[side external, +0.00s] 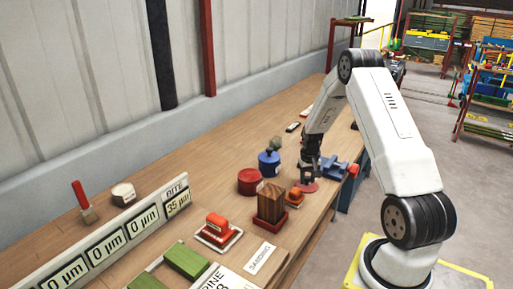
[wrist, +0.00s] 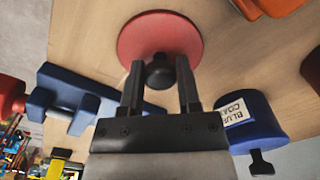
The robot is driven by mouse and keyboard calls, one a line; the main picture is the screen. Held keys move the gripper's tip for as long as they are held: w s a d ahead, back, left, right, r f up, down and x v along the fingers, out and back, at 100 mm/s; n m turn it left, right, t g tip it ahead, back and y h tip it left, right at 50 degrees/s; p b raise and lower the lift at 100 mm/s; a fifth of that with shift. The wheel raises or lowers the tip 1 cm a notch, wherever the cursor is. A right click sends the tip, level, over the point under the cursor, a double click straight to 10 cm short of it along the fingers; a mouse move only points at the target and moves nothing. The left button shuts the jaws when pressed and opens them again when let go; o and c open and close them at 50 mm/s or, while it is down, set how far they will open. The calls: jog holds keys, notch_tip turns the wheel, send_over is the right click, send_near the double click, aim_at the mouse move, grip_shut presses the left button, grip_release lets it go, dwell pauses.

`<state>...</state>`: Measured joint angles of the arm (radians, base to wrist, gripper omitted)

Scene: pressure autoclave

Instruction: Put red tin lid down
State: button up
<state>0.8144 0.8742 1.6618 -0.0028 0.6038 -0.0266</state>
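The red tin lid (wrist: 160,30) is a flat red disc with a black knob (wrist: 160,72) in its middle. In the side view the lid (side external: 308,187) is low over the bench directly below my gripper (side external: 309,172). Whether it touches the wood is not clear. In the wrist view the two fingers of my gripper (wrist: 160,62) are on either side of the knob, close against it, so it looks shut on the knob. A red tin (side external: 251,182) stands on the bench left of the lid.
A blue tin (side external: 269,162) with a knobbed lid stands behind the red tin. A blue vise (side external: 336,168) is close on the right. A wooden block (side external: 271,202) and an orange sander (side external: 295,197) are in front. Clear wood (wrist: 90,30) shows beside the lid.

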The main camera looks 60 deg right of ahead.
aim_at(307, 177)
jog(key=o, duration=0.3)
jog(key=shift+r, duration=0.15)
notch_tip(307, 177, up, 12)
dwell(0.8)
dwell(0.4)
jog(key=w+a+n, duration=0.1)
jog(key=a, duration=0.5)
jog(key=w+a+r+n, duration=0.1)
jog(key=a+n, duration=0.1)
jog(key=a, duration=0.4)
jog(key=w+a+n+t, duration=0.1)
jog(key=a, duration=0.6)
jog(key=shift+r, duration=0.4)
jog(key=s+a+n, duration=0.2)
jog(key=s+a, duration=0.2)
jog(key=a, duration=0.4)
jog(key=s+a+n+t, duration=0.1)
jog(key=s+a+n, duration=0.2)
jog(key=a, duration=0.5)
jog(key=shift+s+f+t, duration=0.3)
jog(key=shift+s, duration=0.15)
